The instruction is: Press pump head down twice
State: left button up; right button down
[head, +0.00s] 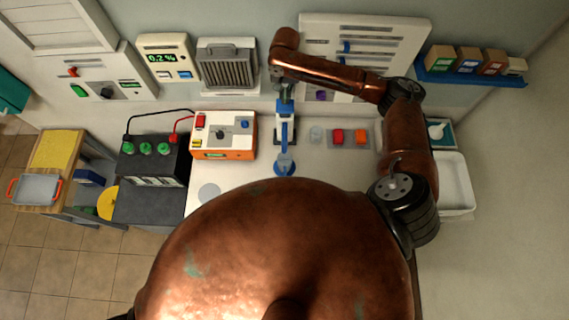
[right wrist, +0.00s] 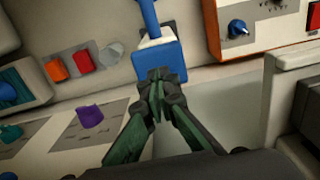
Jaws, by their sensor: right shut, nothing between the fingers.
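The pump stands on the white counter, with a blue pump head (head: 285,106) on a white body and a long blue spout reaching toward a blue dish (head: 284,168). In the right wrist view the blue pump head (right wrist: 150,62) is a square block with the spout leaving at the top. My right gripper (head: 285,92) is shut and empty, at the pump head. In the right wrist view its fingertips (right wrist: 157,76) overlap the block's lower edge; I cannot tell whether they touch it. My left gripper is not in view.
An orange-and-white control box (head: 224,150) stands left of the pump, beside a black battery (head: 153,160) with green caps. Right of the pump are a small clear cup (head: 316,134) and red and orange blocks (head: 338,136). A white tray (head: 455,205) lies farther right.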

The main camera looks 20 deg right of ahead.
jog(key=shift+r, duration=2.95)
